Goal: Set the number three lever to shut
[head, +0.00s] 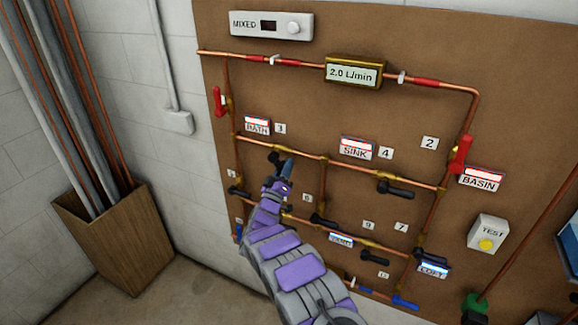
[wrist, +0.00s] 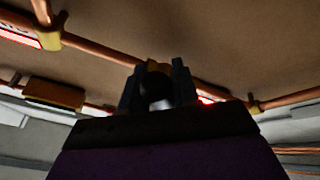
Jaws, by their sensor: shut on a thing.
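The number 3 tag (head: 280,128) is beside the BATH sign (head: 257,126) on the brown board. Just below it, a black lever (head: 274,157) sits at the upper copper pipe. My gripper (head: 285,168) is at this lever and partly covers it. In the wrist view my gripper (wrist: 158,88) is shut on a dark rounded part of the lever (wrist: 157,92), with brass behind it. The lever's exact angle to the pipe is hard to tell.
A black lever (head: 395,189) is by tag 4 to the right. Red levers (head: 218,101) stand at the left and right pipes. More black levers are lower down, near my arm. A flow meter (head: 354,72) reads 2.0 L/min. A wooden box (head: 118,240) holds pipes at left.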

